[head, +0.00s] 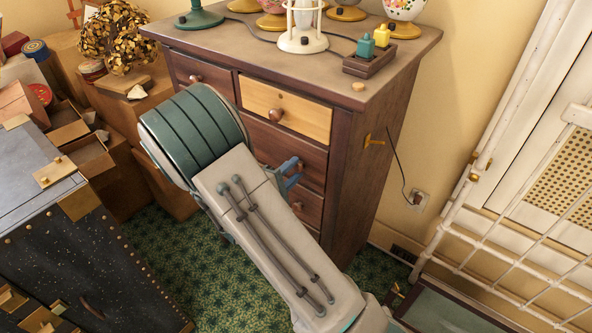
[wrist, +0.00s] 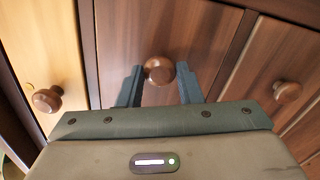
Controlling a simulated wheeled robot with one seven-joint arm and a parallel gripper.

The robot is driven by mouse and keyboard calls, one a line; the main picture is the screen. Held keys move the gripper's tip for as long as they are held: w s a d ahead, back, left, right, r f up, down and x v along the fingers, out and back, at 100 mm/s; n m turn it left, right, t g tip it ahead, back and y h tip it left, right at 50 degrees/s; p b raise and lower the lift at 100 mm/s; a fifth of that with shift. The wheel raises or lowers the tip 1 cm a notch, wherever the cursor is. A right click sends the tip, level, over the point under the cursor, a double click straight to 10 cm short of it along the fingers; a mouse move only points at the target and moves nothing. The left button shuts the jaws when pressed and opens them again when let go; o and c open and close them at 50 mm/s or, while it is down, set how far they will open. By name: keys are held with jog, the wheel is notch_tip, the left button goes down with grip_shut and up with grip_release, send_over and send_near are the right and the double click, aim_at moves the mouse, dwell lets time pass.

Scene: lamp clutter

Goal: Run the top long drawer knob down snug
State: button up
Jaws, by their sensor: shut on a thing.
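The top long drawer (head: 290,150) is dark reddish wood, just below a light wood small drawer. Its round brown knob (wrist: 159,71) shows in the middle of the wrist view, against the drawer front (wrist: 205,45). My gripper (wrist: 160,78) is shut on this knob, one finger on each side. In the head view my gripper (head: 292,172) is at the right part of the drawer front, and the knob is hidden there. I cannot tell whether the knob sits flush on the wood, as its base is hidden.
The light drawer's knob (head: 276,115) is close above my gripper; a lower drawer's knob (wrist: 287,91) is on the other side. Lamps and a small tray (head: 370,68) stand on the dresser top (head: 240,42). A dark cabinet (head: 75,265) stands left, a white bed rail (head: 500,270) right.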

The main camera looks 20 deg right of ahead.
jog(key=shift+f+m+b, duration=0.3)
jog(key=shift+m+b, duration=0.3)
jog(key=shift+b, duration=0.6)
jog(key=shift+m+b, duration=0.4)
jog(key=shift+b, duration=0.25)
jog(key=shift+r+m+b, duration=0.1)
jog(key=shift+m+b, duration=0.4)
jog(key=shift+b, duration=0.35)
jog(key=shift+r, duration=0.2)
jog(key=m+b, duration=0.1)
jog(key=b, duration=0.1)
jog(key=shift+f+b, duration=0.3)
jog(key=shift+m+b, duration=0.4)
jog(key=shift+b, duration=0.2)
jog(key=shift+m+b, duration=0.6)
jog(key=shift+b, duration=0.55)
jog(key=shift+r+m+b, duration=0.25)
jog(key=shift+m+b, duration=0.05)
jog(key=shift+b, duration=0.05)
